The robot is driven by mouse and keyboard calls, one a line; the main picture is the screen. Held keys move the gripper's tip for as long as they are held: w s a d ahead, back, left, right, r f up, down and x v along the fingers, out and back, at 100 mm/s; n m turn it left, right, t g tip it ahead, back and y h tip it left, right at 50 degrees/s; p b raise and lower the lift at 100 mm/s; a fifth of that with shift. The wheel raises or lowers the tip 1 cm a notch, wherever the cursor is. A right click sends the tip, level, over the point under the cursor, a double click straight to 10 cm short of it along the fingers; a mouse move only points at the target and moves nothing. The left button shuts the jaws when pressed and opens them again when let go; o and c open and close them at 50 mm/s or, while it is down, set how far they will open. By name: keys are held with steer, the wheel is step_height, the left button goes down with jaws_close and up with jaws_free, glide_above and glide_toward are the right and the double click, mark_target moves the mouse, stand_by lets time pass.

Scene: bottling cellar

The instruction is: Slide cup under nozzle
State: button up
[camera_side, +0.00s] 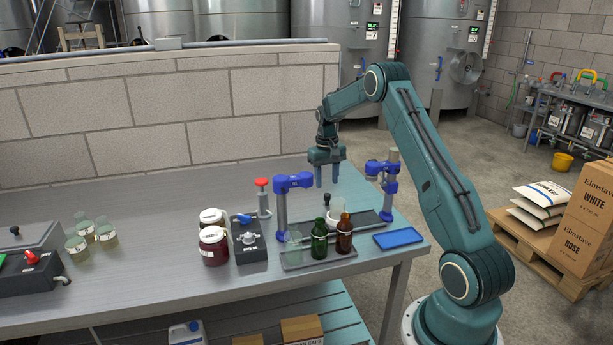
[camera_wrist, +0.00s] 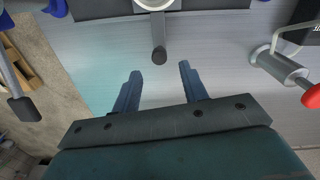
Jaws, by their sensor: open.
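A pale cup (camera_side: 337,208) with a dark handle stands on a dark strip (camera_side: 364,217) between two blue-headed posts. In the wrist view the cup (camera_wrist: 154,3) is cut off by the top edge and its handle (camera_wrist: 159,48) points toward me. A blue head (camera_side: 293,181) juts from the left post and another (camera_side: 378,169) tops the right one; I cannot tell which carries the nozzle. My gripper (camera_side: 328,181) is open and empty above and behind the cup. In the wrist view the handle's end lies in line between my fingertips (camera_wrist: 160,70), with no contact visible.
A tray (camera_side: 317,260) in front holds a clear glass (camera_side: 293,243), a green bottle (camera_side: 319,239) and a brown bottle (camera_side: 344,235). A red-topped fitting (camera_side: 262,190), dark box (camera_side: 249,240) and jars (camera_side: 213,244) stand left. A blue tray (camera_side: 398,238) lies right. The bench behind is clear.

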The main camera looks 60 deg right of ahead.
mark_target(327, 194)
steer(key=shift+f, duration=2.6)
jaws_close()
